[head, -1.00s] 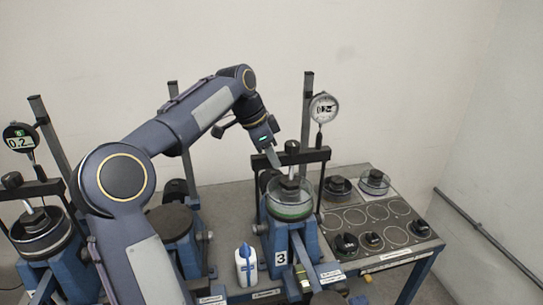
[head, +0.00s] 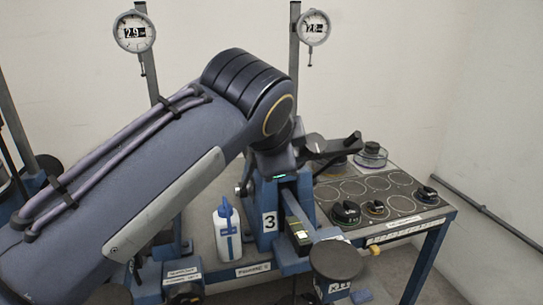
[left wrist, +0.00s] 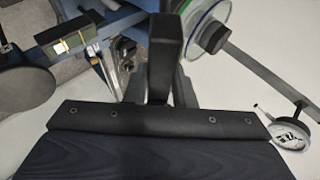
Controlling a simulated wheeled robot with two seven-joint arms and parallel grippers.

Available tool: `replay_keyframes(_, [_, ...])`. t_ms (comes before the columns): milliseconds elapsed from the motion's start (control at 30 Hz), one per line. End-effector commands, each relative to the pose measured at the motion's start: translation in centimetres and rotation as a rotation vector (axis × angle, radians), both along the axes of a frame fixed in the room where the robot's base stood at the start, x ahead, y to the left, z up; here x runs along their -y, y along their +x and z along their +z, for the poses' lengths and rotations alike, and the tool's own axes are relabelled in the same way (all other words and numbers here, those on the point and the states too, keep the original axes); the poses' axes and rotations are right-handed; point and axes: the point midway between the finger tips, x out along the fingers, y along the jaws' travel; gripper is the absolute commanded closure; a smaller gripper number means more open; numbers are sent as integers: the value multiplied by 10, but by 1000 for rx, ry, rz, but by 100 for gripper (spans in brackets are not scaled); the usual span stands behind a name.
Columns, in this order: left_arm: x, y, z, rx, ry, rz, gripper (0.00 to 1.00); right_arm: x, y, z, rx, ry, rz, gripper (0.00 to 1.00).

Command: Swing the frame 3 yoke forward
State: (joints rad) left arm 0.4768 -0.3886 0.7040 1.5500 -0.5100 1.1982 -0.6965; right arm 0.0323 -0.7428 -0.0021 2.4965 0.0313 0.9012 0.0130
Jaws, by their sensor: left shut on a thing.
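Frame 3 (head: 269,222), blue with a white "3" plate, stands right of centre in the head view. My left arm crosses in front of its upper part, with my left gripper (head: 283,165) low over the frame. In the left wrist view my left gripper (left wrist: 165,45) is shut, seen nearly edge-on. It is shut on the frame 3 yoke; the grip itself is mostly hidden, and I cannot separate dark yoke from dark gripper parts there. A green-rimmed clear dish (left wrist: 190,22) with a black weight (left wrist: 213,37) shows beside it. My right gripper is not in view.
The frame's dial gauge (head: 313,27) hangs on a post behind. Another dial (head: 134,30) is at left. A white bottle (head: 227,230) stands left of frame 3, close to it. A tray (head: 345,188) with weights lies right. A round black pad (head: 336,260) is in front.

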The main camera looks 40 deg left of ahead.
Motion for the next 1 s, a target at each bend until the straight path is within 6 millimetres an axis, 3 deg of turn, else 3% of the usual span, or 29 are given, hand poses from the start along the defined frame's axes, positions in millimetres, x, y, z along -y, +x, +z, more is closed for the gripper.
replay_keyframes(33, [7, -6, -18, 33, 38, -4, 100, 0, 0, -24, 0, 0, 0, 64])
replay_keyframes(100, [15, -12, -29, 68, 83, -3, 100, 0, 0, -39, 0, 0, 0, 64])
replay_keyframes(400, [35, -28, -63, 185, 228, -1, 100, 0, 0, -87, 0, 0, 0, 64])
replay_keyframes(633, [42, -33, -75, 228, 283, -1, 100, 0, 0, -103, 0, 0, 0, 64])
replay_keyframes(1000, [43, -34, -76, 243, 300, -1, 100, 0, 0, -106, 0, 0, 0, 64])
